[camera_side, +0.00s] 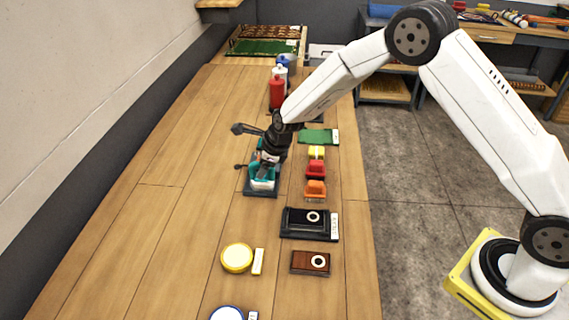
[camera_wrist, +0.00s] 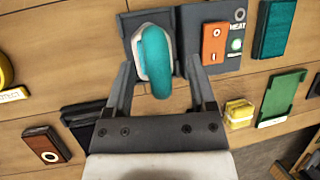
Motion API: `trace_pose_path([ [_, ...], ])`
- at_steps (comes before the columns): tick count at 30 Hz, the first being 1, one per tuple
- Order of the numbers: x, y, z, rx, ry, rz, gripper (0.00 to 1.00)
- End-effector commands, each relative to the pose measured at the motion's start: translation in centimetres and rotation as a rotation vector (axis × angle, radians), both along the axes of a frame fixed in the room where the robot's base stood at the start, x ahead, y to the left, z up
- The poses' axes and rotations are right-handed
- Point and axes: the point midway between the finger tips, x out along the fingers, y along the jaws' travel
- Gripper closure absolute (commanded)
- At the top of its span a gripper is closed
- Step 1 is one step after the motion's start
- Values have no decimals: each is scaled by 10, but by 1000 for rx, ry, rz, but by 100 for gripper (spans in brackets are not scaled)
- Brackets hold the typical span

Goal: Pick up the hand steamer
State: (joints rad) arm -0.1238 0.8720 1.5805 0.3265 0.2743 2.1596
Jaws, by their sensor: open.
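The hand steamer, teal with a white head, sits on a dark grey base (camera_side: 261,193) on the wooden bench in the side view (camera_side: 262,183). In the wrist view the hand steamer (camera_wrist: 158,62) shows its rounded teal handle towards me, with the white part behind its left side. My gripper (camera_wrist: 162,78) is open, one finger on each side of the handle, with gaps visible. In the side view my gripper (camera_side: 268,158) points down over the steamer and hides part of it. Contact cannot be told.
An orange switch (camera_wrist: 214,44) sits beside the steamer, near a panel marked HEAT. A red bottle (camera_side: 276,93) stands behind. The bench's left side is mostly clear.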

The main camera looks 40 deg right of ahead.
Motion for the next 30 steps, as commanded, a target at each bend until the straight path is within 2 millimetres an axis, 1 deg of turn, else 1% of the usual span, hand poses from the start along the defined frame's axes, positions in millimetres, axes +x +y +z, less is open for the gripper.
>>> trace_pose_path([
  [1, 1, 1, -4, 0, 0, 0, 29],
  [6, 4, 2, -9, 0, 0, 0, 29],
  [20, 4, 1, -9, 0, 0, 0, 29],
  [21, 4, 1, -9, 0, 0, 0, 32],
  [23, 4, 1, -9, 0, 0, 0, 51],
  [24, 4, 1, -9, 0, 0, 0, 63],
  [26, 4, 1, -9, 0, 0, 0, 83],
  [27, 4, 1, -9, 0, 0, 0, 95],
  [28, 4, 1, -9, 0, 0, 0, 100],
  [30, 4, 1, -9, 0, 0, 0, 100],
])
